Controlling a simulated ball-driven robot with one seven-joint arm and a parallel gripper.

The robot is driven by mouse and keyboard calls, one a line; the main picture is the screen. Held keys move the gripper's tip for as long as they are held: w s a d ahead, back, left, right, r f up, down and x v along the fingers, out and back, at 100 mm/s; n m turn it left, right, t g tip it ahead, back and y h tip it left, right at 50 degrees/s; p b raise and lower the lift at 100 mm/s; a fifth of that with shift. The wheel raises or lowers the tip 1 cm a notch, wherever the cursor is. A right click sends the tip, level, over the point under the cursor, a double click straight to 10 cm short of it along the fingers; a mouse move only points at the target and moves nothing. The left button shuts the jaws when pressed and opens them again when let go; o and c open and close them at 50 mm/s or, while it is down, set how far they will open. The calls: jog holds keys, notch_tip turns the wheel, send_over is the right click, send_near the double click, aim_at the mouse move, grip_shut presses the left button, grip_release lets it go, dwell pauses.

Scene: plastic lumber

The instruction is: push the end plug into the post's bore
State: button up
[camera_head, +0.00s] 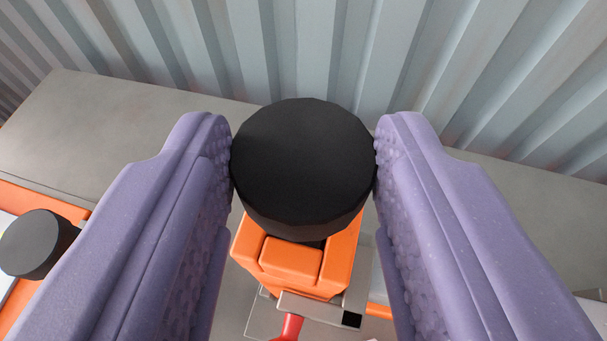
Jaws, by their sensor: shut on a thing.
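The end plug is a black round disc (303,165), held between the two purple fingers of my gripper (303,150). The fingers are shut on its left and right sides, and its flat face is toward the camera. Just below and partly behind it in the picture is an orange block-like fixture (291,262). A small dark patch shows between the plug's lower edge and the orange block. The plug hides what lies behind it. I cannot make out the post or its bore, nor whether the plug touches anything there.
A second black round piece (36,244) lies at the left by an orange-edged tray (48,199). A metal bracket (315,308) and a red handle (290,327) are below the orange block. A grey surface (120,125) runs along a corrugated metal wall (350,50).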

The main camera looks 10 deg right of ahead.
jog(key=shift+f+b, duration=1.15)
jog(key=shift+b, duration=0.3)
jog(key=o, duration=1.1)
jog(key=p+v, duration=0.1)
jog(key=v, duration=0.7)
jog(key=shift+f, duration=0.1)
jog(key=shift+w, duration=0.1)
